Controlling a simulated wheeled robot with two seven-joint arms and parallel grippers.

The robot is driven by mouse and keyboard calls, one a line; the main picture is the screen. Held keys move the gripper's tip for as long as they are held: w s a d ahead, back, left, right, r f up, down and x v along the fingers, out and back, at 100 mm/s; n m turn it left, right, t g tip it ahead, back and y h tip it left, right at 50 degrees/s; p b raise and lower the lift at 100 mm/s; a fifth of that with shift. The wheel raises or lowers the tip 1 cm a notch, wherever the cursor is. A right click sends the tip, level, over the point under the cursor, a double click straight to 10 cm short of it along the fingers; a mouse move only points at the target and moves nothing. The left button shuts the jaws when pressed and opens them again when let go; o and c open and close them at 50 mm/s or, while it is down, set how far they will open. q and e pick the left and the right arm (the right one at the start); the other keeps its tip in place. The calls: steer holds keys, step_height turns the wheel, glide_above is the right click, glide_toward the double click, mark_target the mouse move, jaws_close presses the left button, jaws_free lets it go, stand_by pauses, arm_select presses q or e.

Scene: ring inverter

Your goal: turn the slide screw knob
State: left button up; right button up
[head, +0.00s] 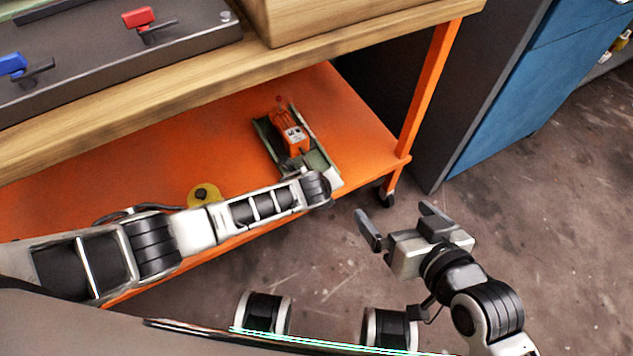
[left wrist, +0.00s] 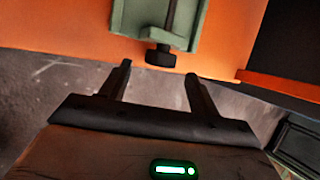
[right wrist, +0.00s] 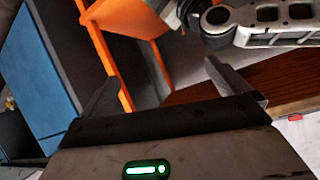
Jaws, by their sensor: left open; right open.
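The slide screw assembly is a green slide rail (head: 318,158) with an orange block (head: 290,135) on it, lying on the orange lower shelf. In the left wrist view, the black slide screw knob (left wrist: 160,56) sticks out from the end of the green rail. My left gripper (left wrist: 159,70) is open, with the knob in line with the gap between its fingertips; I cannot tell whether the tips reach around it. In the head view, my left arm hides the knob and left gripper. My right gripper (head: 394,212) is open and empty, over the floor right of the shelf.
A wooden tabletop (head: 330,45) runs above the shelf (head: 180,150), with an orange leg (head: 430,85) at its right. A dark panel with red (head: 137,17) and blue (head: 12,64) handles lies on top. A yellow disc (head: 210,190) is near my left arm. A blue cabinet (head: 520,85) stands right.

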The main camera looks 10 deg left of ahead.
arm_select(q)
steer(key=p+v, duration=0.5)
steer(key=v, duration=0.7)
steer(key=shift+r+p, duration=0.2)
steer(key=shift+p, duration=0.2)
arm_select(e)
steer(key=shift+h, duration=0.7)
steer(key=shift+s+d+r, duration=0.2)
steer(key=shift+d+r, duration=0.2)
steer(key=shift+r, duration=0.3)
steer(key=shift+s+d+r, duration=0.25)
steer(key=shift+d+r, duration=0.15)
steer(key=shift+r, duration=0.3)
steer(key=shift+s+d+r, duration=0.2)
steer(key=shift+d+r, duration=0.2)
steer(key=shift+r, duration=0.3)
